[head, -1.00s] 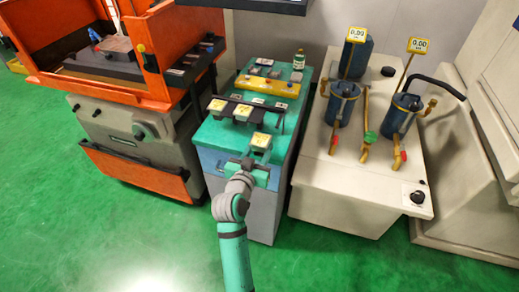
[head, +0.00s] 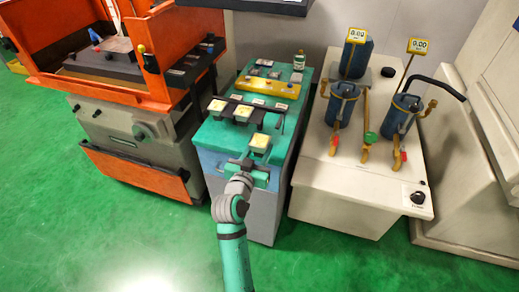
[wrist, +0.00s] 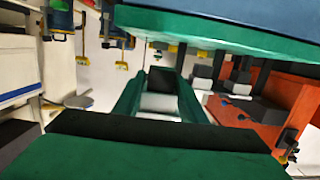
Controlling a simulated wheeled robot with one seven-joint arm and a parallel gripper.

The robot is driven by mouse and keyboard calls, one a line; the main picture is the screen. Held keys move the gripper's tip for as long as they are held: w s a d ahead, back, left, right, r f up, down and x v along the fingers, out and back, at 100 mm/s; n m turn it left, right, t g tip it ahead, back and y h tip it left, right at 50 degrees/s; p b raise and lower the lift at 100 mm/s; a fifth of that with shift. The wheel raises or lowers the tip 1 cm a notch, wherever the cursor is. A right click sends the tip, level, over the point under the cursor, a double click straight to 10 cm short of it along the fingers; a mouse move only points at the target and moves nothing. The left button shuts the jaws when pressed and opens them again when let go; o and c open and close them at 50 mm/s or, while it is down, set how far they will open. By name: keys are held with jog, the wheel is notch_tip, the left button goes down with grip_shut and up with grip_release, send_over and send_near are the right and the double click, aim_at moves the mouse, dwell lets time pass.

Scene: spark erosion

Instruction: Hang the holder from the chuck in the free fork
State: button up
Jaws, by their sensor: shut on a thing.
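My gripper (head: 254,162) is shut on a holder (head: 260,142) with a pale yellow top, in front of the near end of the teal cabinet top in the head view. A dark rack bar (head: 262,107) runs across that top, behind and above the held holder. Two similar yellow-topped holders sit along it, one at the left end (head: 217,105) and one beside it (head: 242,111). The bar's right part shows no holder; its fork is too small to make out. In the wrist view, my green fingers (wrist: 160,98) stand around a pale grey block; the holder's far side is hidden.
An orange machine (head: 165,95) is close on the left. A white unit with blue filters (head: 343,103) stands on the right. Green floor is clear in front.

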jog(key=shift+w, duration=0.1)
jog(key=shift+r+x, duration=0.15)
jog(key=shift+x, duration=0.9)
jog(key=shift+r+x, duration=0.2)
jog(key=shift+x, duration=0.9)
jog(key=shift+w, duration=0.15)
jog(key=shift+r+x, duration=0.15)
jog(key=shift+x, duration=0.9)
jog(key=shift+r+x, duration=0.2)
jog(key=shift+x, duration=0.8)
jog(key=shift+w+d, duration=0.1)
jog(key=shift+w, duration=0.1)
jog(key=shift+r+x, duration=0.15)
jog(key=shift+x, duration=0.65)
jog(key=shift+r+x, duration=0.1)
jog(key=shift+x, duration=0.7)
jog(key=shift+w+d, duration=0.15)
jog(key=shift+w, duration=0.05)
jog(key=shift+f, duration=0.2)
